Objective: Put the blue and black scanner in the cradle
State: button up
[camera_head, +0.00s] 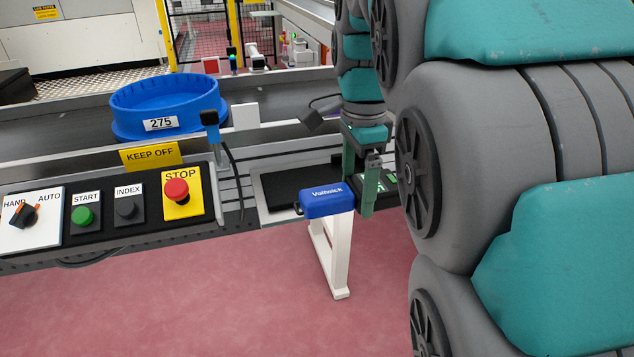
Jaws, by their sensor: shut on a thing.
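My gripper (362,182), with green fingers, points down at the right end of a blue block marked "Voltwick" (326,197) and is shut on it, though the contact is partly hidden. A white open frame (336,258) extends down below the block, in front of the bench edge. A small black part shows at the block's left end. I cannot clearly make out a cradle.
A control panel (148,216) with a red STOP button (177,190) lies at left. A blue tub labelled 275 (168,103) stands on the belt behind. A dark tray (284,189) lies behind the block. Red floor in front is clear. My arm blocks the right side.

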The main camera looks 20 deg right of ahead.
jog(key=shift+s+f, duration=0.2)
jog(key=p, duration=0.2)
send_over(327, 178)
jog(key=shift+s+f, duration=0.15)
jog(key=shift+f, duration=0.55)
jog(key=shift+w+f, duration=0.15)
jog(key=shift+w, duration=0.05)
jog(key=shift+f, duration=1.65)
jog(key=o, duration=1.3)
jog(key=shift+f, duration=0.15)
jog(key=shift+o, duration=0.2)
